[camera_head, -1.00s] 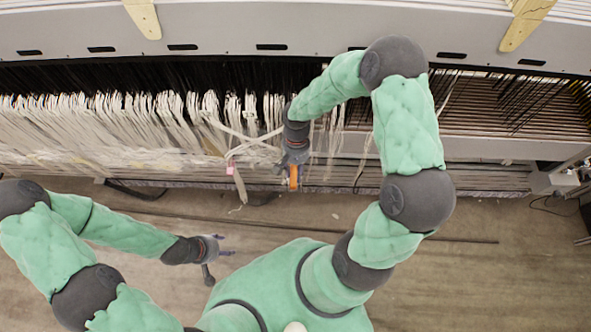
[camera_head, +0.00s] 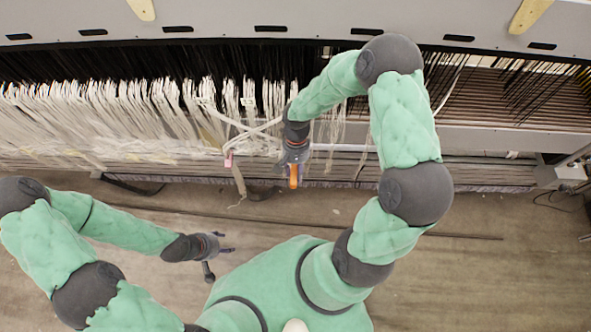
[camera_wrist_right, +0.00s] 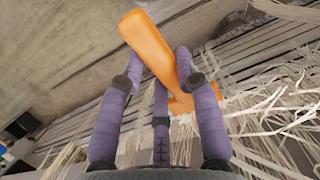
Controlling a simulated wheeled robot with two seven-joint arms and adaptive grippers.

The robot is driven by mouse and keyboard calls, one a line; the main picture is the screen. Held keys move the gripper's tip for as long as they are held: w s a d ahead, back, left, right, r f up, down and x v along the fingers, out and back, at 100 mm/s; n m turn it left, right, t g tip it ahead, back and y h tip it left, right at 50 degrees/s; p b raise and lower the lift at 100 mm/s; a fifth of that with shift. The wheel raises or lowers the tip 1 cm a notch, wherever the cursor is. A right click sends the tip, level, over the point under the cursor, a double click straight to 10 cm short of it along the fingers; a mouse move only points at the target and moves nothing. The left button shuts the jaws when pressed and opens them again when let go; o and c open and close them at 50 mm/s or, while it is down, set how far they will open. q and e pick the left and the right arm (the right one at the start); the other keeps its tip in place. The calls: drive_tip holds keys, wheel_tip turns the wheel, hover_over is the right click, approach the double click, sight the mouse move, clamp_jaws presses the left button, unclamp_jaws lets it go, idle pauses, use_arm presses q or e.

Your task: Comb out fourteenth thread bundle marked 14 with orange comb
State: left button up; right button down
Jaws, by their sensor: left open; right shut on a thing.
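My right gripper (camera_head: 294,168) is shut on the orange comb (camera_head: 294,180) at the front edge of the loom. In the right wrist view the orange comb (camera_wrist_right: 150,45) sticks out between the purple fingers of the gripper (camera_wrist_right: 160,85), its handle pointing away and its head partly hidden behind a finger near pale threads. White thread bundles (camera_head: 130,105) hang in a row along the loom, mostly left of my right gripper. I cannot read any number on them. My left gripper (camera_head: 222,248) is open and empty over the floor at the lower left, apart from the threads.
Pale straps (camera_head: 240,130) cross over the threads just left of my right gripper, with a pink tag (camera_head: 228,160) below. The loom's grey beam (camera_head: 280,42) runs across the back. The floor (camera_head: 480,280) at the lower right is clear.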

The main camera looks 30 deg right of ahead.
sight(295, 180)
drive_tip(key=shift+w+d+r, duration=0.1)
drive_tip(key=shift+w, duration=0.1)
drive_tip(key=shift+s+a, duration=0.2)
drive_tip(key=shift+s, duration=0.15)
drive_tip(key=shift+s+a, duration=0.4)
drive_tip(key=shift+s, duration=0.25)
drive_tip(key=shift+s+a, duration=0.35)
drive_tip(key=shift+s, duration=0.25)
drive_tip(key=s+a+p+v, duration=0.1)
drive_tip(key=p+v, duration=0.8)
drive_tip(key=v, duration=0.3)
drive_tip(key=s+a+r+p+v, duration=0.1)
drive_tip(key=s+p+v, duration=0.1)
drive_tip(key=p+v, duration=0.8)
drive_tip(key=shift+s+v, duration=0.25)
drive_tip(key=shift+v, duration=0.95)
drive_tip(key=shift+w, duration=0.1)
drive_tip(key=shift+w+d, duration=0.3)
drive_tip(key=shift+w, duration=0.2)
